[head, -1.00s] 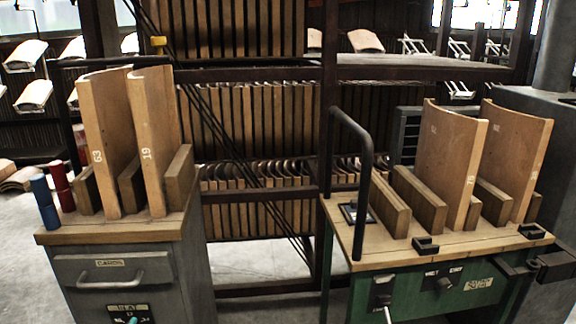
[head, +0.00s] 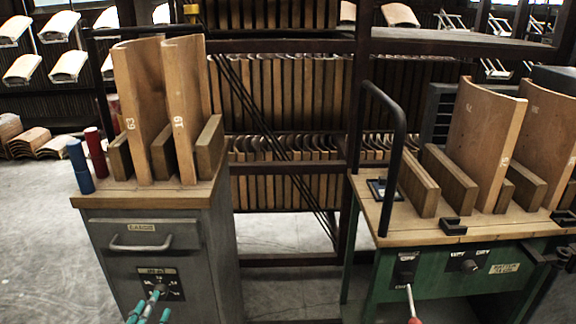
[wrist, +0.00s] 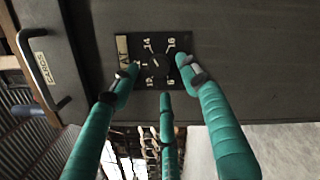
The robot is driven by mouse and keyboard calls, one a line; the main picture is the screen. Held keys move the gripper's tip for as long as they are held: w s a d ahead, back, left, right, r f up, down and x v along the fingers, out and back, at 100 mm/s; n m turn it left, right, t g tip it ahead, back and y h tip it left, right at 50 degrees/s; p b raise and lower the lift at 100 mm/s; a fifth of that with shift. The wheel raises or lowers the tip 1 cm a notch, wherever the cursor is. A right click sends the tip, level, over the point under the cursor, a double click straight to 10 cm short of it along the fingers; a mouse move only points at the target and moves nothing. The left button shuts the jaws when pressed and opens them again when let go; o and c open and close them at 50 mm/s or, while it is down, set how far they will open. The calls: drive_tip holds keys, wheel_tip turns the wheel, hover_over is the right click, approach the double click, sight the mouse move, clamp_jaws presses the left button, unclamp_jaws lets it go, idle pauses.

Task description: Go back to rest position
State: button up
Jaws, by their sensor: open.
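My gripper (head: 148,308) has teal fingers and shows at the bottom left of the head view, in front of the grey cabinet (head: 215,265). In the wrist view, my gripper (wrist: 158,66) is open, its fingers spread around a small dark dial (wrist: 155,61) on a numbered plate. I see nothing held between the fingers. The fingertips look close to the plate, but I cannot tell whether any touches it. The dial plate (head: 172,276) also shows in the head view, partly behind the fingers.
A drawer handle (head: 140,243) sticks out above the dial. Curved wooden boards (head: 139,110) and blue and red cylinders (head: 80,166) stand on the cabinet. A green bench (head: 440,278) with a black rail (head: 398,150) and a lever (head: 411,300) stands right. Grey floor shows between them.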

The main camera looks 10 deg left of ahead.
drive_tip(key=s+m+p, duration=0.2)
drive_tip(key=s+p, duration=0.1)
drive_tip(key=s, duration=0.4)
drive_tip(key=s+a+r+m+y+b, duration=0.2)
drive_tip(key=s+r+m+b, duration=0.3)
drive_tip(key=m, duration=0.3)
drive_tip(key=s+a+r+m+y+b, duration=0.1)
drive_tip(key=s+a+r+m+b, duration=0.15)
drive_tip(key=r+m+b, duration=0.4)
drive_tip(key=w+d+f+m+b, duration=0.4)
drive_tip(key=d+f+b, duration=0.3)
drive_tip(key=b, duration=1.2)
wheel_tip(320, 180, down, 4)
drive_tip(key=shift+w+d+f+g+b, duration=0.15)
drive_tip(key=shift+w+g+b, duration=0.15)
drive_tip(key=shift+w, duration=0.55)
